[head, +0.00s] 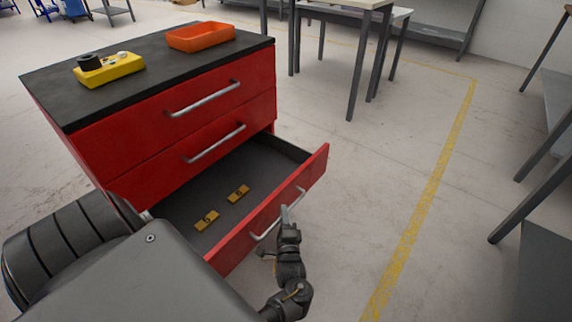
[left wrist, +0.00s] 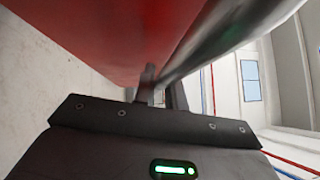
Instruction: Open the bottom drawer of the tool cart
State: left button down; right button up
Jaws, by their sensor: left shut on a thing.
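The red tool cart (head: 150,115) has a dark top and three drawers with metal bar handles. The bottom drawer (head: 228,185) is pulled well out, and its dark inside shows. The two drawers above are closed. My left gripper (head: 285,214) is at the bottom drawer's handle (head: 301,193), shut on it. In the left wrist view the fingers (left wrist: 160,85) are at the grey handle bar (left wrist: 212,40), beside the red drawer front (left wrist: 100,35). My right gripper is not in view.
Two yellow numbered blocks (head: 207,220) (head: 239,193) lie in the open drawer. An orange tray (head: 200,37) and a yellow tray (head: 110,69) with a black roll stand on the cart. Tables (head: 355,15) are behind. Floor right of the drawer is clear, with a yellow line (head: 425,200).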

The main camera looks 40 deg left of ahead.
pick_arm(q)
jog(key=shift+d, duration=0.15)
jog(key=c, duration=1.5)
grip_release()
jog(key=shift+o, duration=0.2)
